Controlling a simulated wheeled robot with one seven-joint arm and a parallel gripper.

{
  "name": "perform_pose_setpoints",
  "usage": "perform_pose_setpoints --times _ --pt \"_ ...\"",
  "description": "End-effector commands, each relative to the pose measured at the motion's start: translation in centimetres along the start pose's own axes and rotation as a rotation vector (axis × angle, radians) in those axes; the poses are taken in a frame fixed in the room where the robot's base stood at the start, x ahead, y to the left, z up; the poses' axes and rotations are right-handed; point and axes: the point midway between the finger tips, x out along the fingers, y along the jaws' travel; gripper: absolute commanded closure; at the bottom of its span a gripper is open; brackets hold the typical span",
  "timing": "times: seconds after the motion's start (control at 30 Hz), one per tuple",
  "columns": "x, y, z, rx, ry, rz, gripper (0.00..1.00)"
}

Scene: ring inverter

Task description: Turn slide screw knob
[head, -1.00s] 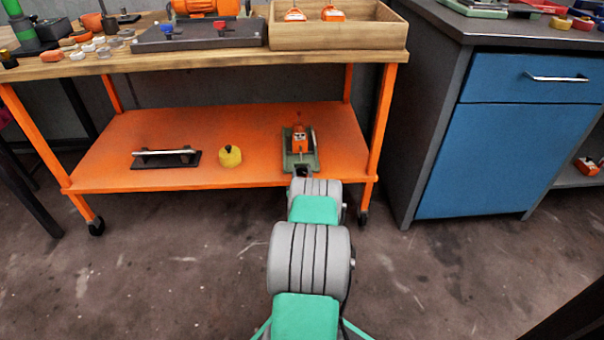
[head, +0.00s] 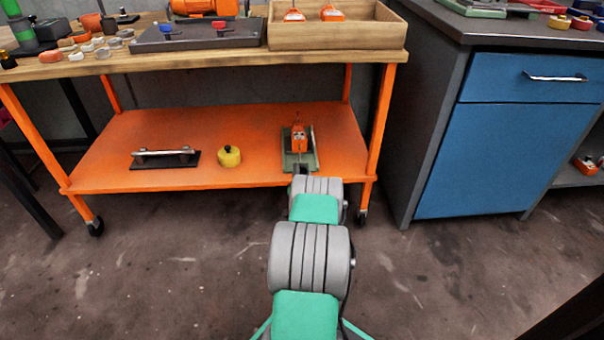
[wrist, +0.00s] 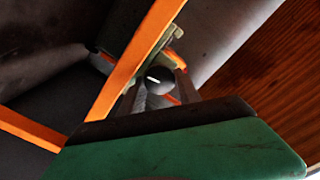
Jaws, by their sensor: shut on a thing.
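The slide unit (head: 287,164), with a green base and an orange block (head: 299,136), stands at the right of the orange lower shelf. Its dark round knob (wrist: 156,79) shows in the wrist view, with a small white mark on its face. My gripper (wrist: 158,88) has a grey finger on each side of the knob and is shut on it. In the head view my grey and green arm reaches to the near end of the slide unit and hides the knob and most of my gripper.
The orange lower shelf (head: 120,128) also bears a black plate with a silver bar (head: 165,155) and a yellow round piece (head: 229,156). Orange legs (head: 376,130) and the wooden top (head: 200,58) frame the space. A blue cabinet (head: 500,150) stands at right.

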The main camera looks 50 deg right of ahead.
Motion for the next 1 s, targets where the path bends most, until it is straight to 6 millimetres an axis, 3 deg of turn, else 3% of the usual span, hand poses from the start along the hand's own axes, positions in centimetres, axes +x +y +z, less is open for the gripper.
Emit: perform_pose_setpoints --times 0.3,0.77,0.8,0.9,1.0 --pt "0.01 0.08 -0.12 0.107 0.002 0.001 1.00" --pt "0.01 0.10 -0.12 0.121 0.002 0.001 1.00" --pt "0.01 0.11 -0.13 0.121 0.002 0.001 0.59" --pt "0.01 0.10 -0.10 0.121 0.002 0.001 0.51" --pt "0.01 0.08 -0.08 0.121 0.001 0.000 0.51"
